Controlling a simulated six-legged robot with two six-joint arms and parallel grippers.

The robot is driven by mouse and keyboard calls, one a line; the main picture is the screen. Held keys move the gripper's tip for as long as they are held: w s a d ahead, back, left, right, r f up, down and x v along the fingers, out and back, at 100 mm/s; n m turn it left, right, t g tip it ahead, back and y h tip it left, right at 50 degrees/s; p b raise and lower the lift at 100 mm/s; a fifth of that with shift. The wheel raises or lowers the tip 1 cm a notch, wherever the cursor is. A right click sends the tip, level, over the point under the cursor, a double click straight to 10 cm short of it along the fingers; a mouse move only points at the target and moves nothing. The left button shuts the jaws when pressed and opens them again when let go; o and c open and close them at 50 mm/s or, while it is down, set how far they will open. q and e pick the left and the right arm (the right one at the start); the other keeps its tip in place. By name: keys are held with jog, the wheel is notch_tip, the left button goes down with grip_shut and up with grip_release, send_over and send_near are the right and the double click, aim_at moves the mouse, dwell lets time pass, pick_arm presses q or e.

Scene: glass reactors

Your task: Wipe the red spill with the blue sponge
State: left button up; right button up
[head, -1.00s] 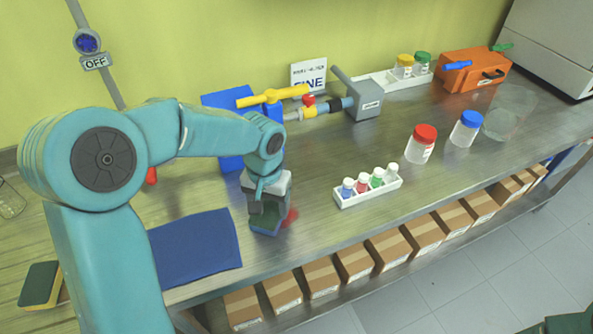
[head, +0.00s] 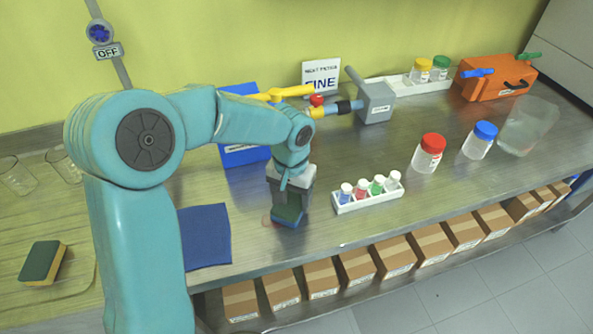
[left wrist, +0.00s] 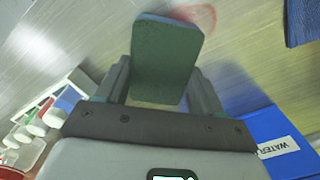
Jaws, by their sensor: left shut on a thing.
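The blue sponge (head: 287,215), with a dark green top, is at the front of the metal bench. My left gripper (head: 288,193) is shut on it from above, and the sponge sits at the bench surface. In the left wrist view, the sponge (left wrist: 165,55) is between the two fingers of my left gripper (left wrist: 163,88), its green face showing. The red spill (head: 267,220) shows as a faint reddish patch just left of the sponge. In the left wrist view, the spill (left wrist: 207,16) is a pale red arc beside the sponge's end; the sponge may hide part. My right gripper is out of view.
A blue cloth (head: 205,238) lies left of the sponge. A white rack (head: 367,195) of small vials stands close on the right. A green-and-yellow sponge (head: 42,262) lies far left. A red-capped jar (head: 428,153) stands further right. The bench's front edge is close below.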

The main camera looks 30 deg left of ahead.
aim_at(290, 199)
pick_arm(q)
notch_tip(290, 199, up, 2)
jog(key=shift+s+a+r+p, duration=0.25)
jog(key=shift+s+r+p, duration=0.1)
jog(key=shift+r+p, duration=0.2)
jog(key=shift+w+d+r+p, duration=0.1)
jog(key=shift+w+r+p, duration=0.15)
jog(key=shift+r+p, duration=0.7)
jog(key=shift+s+r+p, duration=0.25)
jog(key=shift+r+p, duration=0.55)
jog(key=shift+r, duration=0.45)
jog(key=shift+w+r, duration=0.1)
jog(key=shift+r, duration=0.1)
jog(key=shift+w, duration=0.1)
